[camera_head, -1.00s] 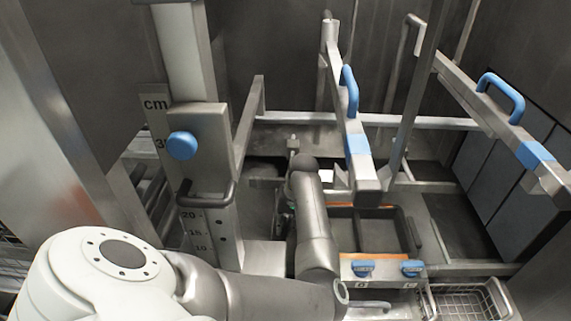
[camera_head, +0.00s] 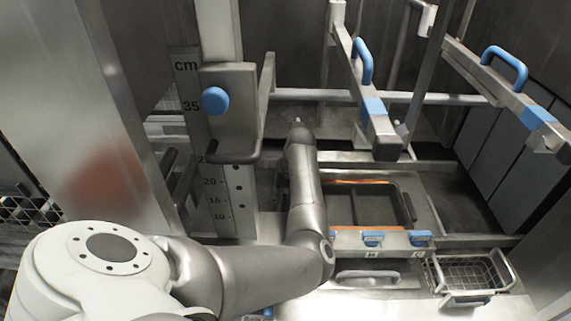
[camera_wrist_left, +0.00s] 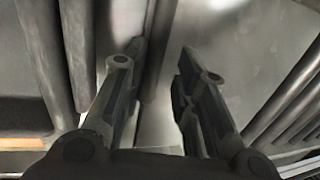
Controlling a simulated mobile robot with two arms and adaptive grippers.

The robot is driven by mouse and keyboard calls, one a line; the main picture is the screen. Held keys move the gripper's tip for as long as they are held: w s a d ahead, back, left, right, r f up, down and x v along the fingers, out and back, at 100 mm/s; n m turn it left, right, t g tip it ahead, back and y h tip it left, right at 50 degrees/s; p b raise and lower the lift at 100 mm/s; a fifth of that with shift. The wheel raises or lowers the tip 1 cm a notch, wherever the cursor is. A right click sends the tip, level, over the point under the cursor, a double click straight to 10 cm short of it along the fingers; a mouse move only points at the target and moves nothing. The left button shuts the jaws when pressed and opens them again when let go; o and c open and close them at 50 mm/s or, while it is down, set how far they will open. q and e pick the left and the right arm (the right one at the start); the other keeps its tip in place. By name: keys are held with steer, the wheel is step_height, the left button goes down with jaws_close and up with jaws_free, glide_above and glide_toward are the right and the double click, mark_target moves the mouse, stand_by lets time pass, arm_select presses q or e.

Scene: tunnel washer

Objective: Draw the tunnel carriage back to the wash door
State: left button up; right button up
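My left gripper shows in the left wrist view (camera_wrist_left: 160,62). Its dark fingers are spread, with a dark bar and pale metal visible between and beyond them; I see no grip on anything. In the head view my left arm reaches away into the metal enclosure, and its fingers are mostly hidden behind the wrist. I cannot tell for sure which part is the tunnel carriage. A metal frame holds a dark tray (camera_head: 362,207) with an orange edge. A front panel with blue latches (camera_head: 372,239) and a grey pull handle (camera_head: 367,275) lies nearer. My right gripper is not visible.
A column with a cm scale and a blue knob (camera_head: 214,100) stands left of my arm. Two metal beams with blue handles (camera_head: 363,62) (camera_head: 506,66) extend over the frame. A wire basket (camera_head: 468,274) sits at the lower right. Room around the arm is narrow.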

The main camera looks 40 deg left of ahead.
arm_select(q)
steer(key=shift+o, duration=0.2)
steer(key=shift+s+a, duration=0.1)
steer(key=shift+w+d+r, duration=0.2)
steer(key=shift+w+d, duration=0.05)
steer(key=v, duration=1.1)
steer(key=shift+s+a+r, duration=0.2)
steer(key=shift+r, duration=0.05)
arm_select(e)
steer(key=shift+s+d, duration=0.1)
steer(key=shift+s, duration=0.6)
